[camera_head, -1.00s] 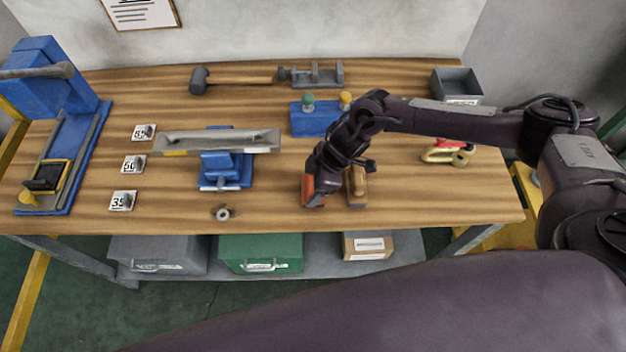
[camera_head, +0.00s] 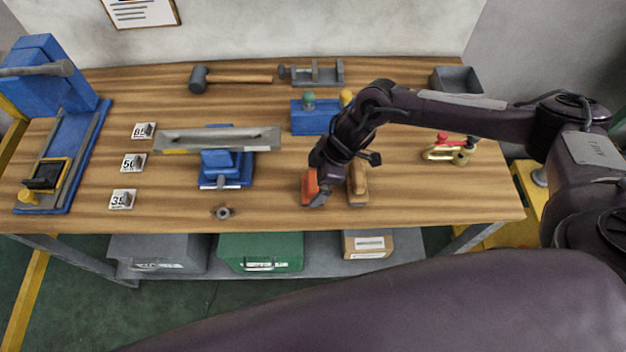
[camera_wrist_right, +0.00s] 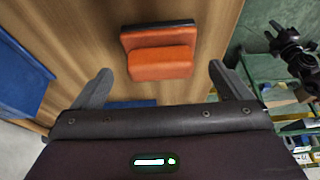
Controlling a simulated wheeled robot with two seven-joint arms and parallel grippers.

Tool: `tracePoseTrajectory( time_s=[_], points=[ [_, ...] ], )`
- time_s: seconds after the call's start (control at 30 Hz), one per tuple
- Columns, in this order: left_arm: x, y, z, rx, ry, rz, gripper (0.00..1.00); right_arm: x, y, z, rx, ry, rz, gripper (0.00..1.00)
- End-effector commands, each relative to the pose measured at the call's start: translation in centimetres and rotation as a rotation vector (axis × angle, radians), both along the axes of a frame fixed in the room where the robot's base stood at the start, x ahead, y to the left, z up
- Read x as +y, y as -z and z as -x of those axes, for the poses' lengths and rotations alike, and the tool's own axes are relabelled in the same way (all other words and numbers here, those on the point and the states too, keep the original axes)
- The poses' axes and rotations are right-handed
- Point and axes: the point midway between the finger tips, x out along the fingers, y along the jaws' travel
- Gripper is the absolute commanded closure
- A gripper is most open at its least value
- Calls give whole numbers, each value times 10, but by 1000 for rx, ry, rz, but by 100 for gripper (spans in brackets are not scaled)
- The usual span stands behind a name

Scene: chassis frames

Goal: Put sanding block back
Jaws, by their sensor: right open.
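The orange sanding block (camera_head: 309,185) sits on the wooden table near its front edge, partly hidden by my right gripper in the head view. In the right wrist view, the orange block (camera_wrist_right: 160,62) with a dark base lies ahead of and between my spread fingers. My right gripper (camera_head: 322,190) is open and empty, just above or beside the block; the head view does not show the exact gap. A brown wooden block (camera_head: 357,186) lies just right of it. My left gripper is not in view.
A blue holder (camera_head: 312,118) with green and yellow knobs stands behind the arm. A blue fixture with a metal bar (camera_head: 225,168) stands left, with a small nut (camera_head: 222,213) in front. A red and yellow tool (camera_head: 450,150) lies right. The table front between nut and block is clear.

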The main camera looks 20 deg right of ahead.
Motion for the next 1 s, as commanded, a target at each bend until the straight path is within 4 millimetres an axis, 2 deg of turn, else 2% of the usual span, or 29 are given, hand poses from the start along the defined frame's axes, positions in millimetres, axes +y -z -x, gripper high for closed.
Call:
tracePoseTrajectory(
  time_s=[0.3, 0.5, 1.0],
  points=[
    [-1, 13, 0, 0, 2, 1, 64, -26, -62, 7, -3, 0, 0, 2],
    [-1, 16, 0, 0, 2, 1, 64, -35, -86, 10, -2, -1, -1, 2],
    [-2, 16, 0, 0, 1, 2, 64, -38, -93, 11, 0, 0, 1, 2]
  ],
)
